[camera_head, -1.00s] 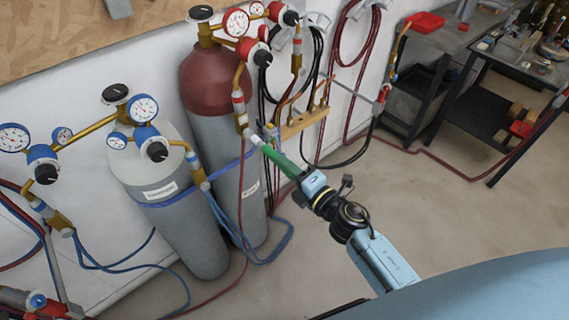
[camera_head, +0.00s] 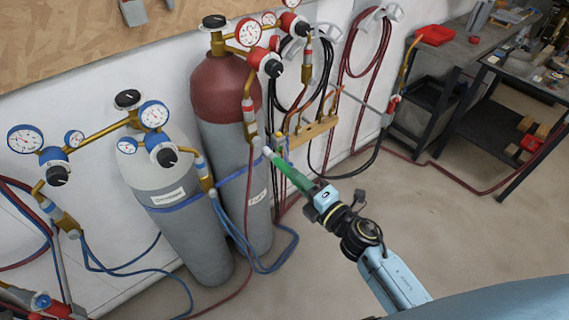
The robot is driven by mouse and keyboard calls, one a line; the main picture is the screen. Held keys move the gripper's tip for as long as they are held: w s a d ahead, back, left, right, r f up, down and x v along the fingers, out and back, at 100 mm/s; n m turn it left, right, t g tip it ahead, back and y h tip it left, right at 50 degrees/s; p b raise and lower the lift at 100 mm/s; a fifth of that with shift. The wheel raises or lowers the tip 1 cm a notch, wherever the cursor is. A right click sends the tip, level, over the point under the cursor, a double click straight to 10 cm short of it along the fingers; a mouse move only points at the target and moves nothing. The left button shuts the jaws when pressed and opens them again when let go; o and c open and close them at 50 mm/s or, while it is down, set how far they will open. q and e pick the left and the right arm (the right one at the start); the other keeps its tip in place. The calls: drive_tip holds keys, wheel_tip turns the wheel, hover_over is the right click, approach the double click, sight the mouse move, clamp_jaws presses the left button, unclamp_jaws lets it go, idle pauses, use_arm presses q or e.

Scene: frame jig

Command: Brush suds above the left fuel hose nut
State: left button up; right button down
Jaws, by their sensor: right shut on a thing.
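My right gripper (camera_head: 316,197) is shut on a green brush (camera_head: 292,177), which points up and left. The brush's pale tip (camera_head: 268,152) appears just below and right of the left fuel hose nut (camera_head: 249,118) in the picture. This nut is under the left red regulator (camera_head: 263,60), in front of the dark red and grey cylinder (camera_head: 225,90). The tip looks apart from the nut; its depth is hard to judge. I cannot make out suds on the brush or nut. My left gripper is not in view.
A grey cylinder (camera_head: 190,235) with blue regulators stands left, with loose blue hoses (camera_head: 262,268) near the floor. A brass manifold (camera_head: 314,131) and hung hoses are on the wall behind the brush. A workbench (camera_head: 460,50) stands right. The floor between is clear.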

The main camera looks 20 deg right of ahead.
sight(276, 159)
drive_tip(key=shift+x, duration=3.45)
drive_tip(key=shift+b+x, duration=0.4)
drive_tip(key=shift+x, duration=0.55)
drive_tip(key=shift+d, duration=0.15)
drive_tip(key=shift+p+v, duration=0.35)
drive_tip(key=shift+v, duration=2.6)
